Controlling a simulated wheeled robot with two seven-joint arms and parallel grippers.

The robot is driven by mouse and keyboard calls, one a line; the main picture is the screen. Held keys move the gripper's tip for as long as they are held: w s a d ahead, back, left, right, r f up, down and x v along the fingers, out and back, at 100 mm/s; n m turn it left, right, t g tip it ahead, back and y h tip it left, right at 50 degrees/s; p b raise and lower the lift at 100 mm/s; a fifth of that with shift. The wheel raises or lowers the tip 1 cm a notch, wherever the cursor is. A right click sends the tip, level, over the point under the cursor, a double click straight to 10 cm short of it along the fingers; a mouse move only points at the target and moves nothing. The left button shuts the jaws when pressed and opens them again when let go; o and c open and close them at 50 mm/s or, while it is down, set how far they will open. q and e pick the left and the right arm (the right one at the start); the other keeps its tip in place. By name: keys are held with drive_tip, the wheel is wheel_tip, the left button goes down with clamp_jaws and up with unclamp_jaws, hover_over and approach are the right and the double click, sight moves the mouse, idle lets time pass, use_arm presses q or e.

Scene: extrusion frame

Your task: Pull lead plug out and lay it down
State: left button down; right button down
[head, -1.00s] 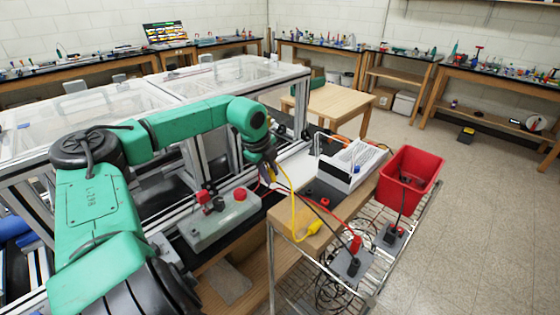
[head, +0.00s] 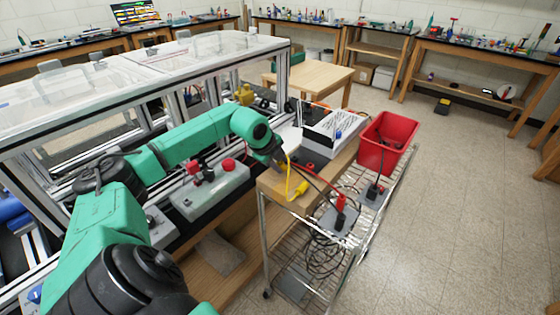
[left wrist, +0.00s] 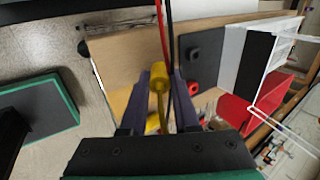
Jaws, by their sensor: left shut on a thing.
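My left gripper (head: 281,166) is above the near left part of the cart's wooden top (head: 272,185). In the left wrist view its dark fingers (left wrist: 159,105) are shut on a yellow lead plug (left wrist: 158,82), which stands between them. In the head view a yellow lead (head: 289,180) bends from the gripper down to a yellow end piece (head: 298,191) at the board's edge. A black block with sockets (left wrist: 202,60) lies on the board, apart from the held plug. A grey box with red knobs (head: 214,187) is left of the gripper. My right gripper is not in view.
A white instrument (head: 331,131) stands on the board, with a red bin (head: 388,140) to its right. Red and black leads run down to grey boxes (head: 339,222) on the wire shelf. A clear-topped extrusion frame (head: 150,75) is at left. Bare wood lies beside the gripper.

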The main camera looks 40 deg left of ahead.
use_arm(q)
drive_tip(key=shift+w+a+f, duration=0.1)
drive_tip(key=shift+f, duration=0.1)
drive_tip(key=c, duration=0.6)
unclamp_jaws()
drive_tip(key=shift+r, duration=0.1)
drive_tip(key=shift+b+v, duration=3.15)
drive_tip(key=shift+v, duration=4.1)
